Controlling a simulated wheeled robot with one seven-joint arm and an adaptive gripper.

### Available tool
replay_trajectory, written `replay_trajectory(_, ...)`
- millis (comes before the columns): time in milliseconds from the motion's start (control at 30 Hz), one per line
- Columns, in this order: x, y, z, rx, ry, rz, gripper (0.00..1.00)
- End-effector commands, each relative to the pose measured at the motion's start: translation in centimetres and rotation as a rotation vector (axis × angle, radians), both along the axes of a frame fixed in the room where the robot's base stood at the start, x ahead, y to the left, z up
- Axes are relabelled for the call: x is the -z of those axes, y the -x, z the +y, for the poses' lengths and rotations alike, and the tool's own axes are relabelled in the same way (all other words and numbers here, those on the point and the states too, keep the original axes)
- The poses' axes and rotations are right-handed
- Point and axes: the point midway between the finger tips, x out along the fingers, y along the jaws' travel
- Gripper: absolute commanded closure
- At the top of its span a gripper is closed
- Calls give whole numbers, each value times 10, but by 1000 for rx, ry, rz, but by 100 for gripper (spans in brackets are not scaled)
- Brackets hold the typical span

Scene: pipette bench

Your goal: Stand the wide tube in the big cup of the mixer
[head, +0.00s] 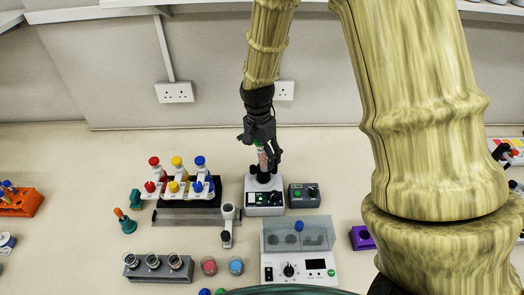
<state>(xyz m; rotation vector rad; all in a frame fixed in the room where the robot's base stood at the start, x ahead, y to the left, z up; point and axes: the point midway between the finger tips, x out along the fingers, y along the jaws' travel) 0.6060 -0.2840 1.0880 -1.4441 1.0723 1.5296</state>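My gripper (264,154) points down at the middle of the bench, over the white mixer (264,198). Its dark fingers are closed around a tube (262,160), apparently the wide tube, which shows a pinkish body and a bit of green near its top. The tube looks about upright. The mixer's dark cup (263,179) is directly below the tube. The tube's lower end is at or just above the cup; I cannot tell whether it is inside. The fingers hide part of the tube.
A rack of pipettes or bottles with coloured caps (178,187) stands left of the mixer. A dark grey box (304,195) stands close on its right. A lidded white device (300,262) is in front. A tube block (158,268) and a purple holder (362,238) are nearby.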

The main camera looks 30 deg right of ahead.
Motion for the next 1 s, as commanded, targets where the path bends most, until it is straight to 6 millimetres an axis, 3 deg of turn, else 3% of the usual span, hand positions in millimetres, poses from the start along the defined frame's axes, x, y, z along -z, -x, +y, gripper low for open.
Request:
replay_trajectory(200,-1,1,-1,0,1,2,17)
replay_trajectory(367,-13,-2,-1,0,1,-3,17)
replay_trajectory(800,-85,-8,0,1,1,-4,17)
replay_trajectory(1000,-109,-10,1,0,-1,-2,17)
